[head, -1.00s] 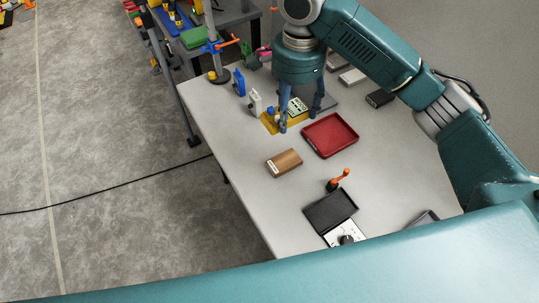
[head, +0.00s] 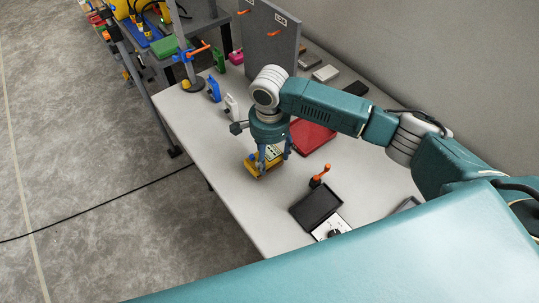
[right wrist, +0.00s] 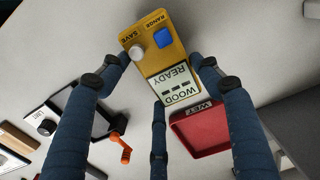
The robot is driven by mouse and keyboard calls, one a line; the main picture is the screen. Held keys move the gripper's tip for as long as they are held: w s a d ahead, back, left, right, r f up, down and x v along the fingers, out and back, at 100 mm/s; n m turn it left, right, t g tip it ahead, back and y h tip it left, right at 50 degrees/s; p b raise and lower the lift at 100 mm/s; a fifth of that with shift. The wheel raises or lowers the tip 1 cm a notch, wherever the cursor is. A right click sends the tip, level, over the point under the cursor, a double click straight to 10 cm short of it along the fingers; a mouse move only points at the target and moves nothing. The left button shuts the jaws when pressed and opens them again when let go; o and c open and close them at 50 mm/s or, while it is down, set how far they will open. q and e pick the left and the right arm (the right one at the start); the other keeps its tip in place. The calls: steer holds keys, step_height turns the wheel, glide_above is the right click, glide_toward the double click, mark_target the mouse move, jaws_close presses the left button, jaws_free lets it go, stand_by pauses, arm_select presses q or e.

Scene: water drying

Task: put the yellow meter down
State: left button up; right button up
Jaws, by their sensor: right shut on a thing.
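The yellow meter (head: 251,166) is held in my right gripper (head: 273,158) over the left-middle of the grey table. In the right wrist view the meter (right wrist: 140,37) shows its face, with a white knob, a blue button and a screen reading "READY" and "WOOD". The fingers of the right gripper (right wrist: 161,66) are shut around its sides. The wooden block is not visible in the head view now; the meter and gripper cover the place where it lay. I cannot tell whether the meter touches anything below. My left gripper is not in view.
A red tray (head: 318,126) labelled "WET" in the wrist view lies right of the gripper. A black open case (head: 315,207) and an orange-handled tool (head: 319,177) lie nearer. A grey upright panel (head: 270,45) is at the back.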

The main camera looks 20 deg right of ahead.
mark_target(269, 158)
steer(key=shift+f, duration=0.35)
steer(key=o, duration=1.4)
steer(key=shift+f, duration=0.1)
steer(key=shift+c, duration=0.2)
step_height(269, 158, up, 12)
steer(key=shift+b, duration=0.3)
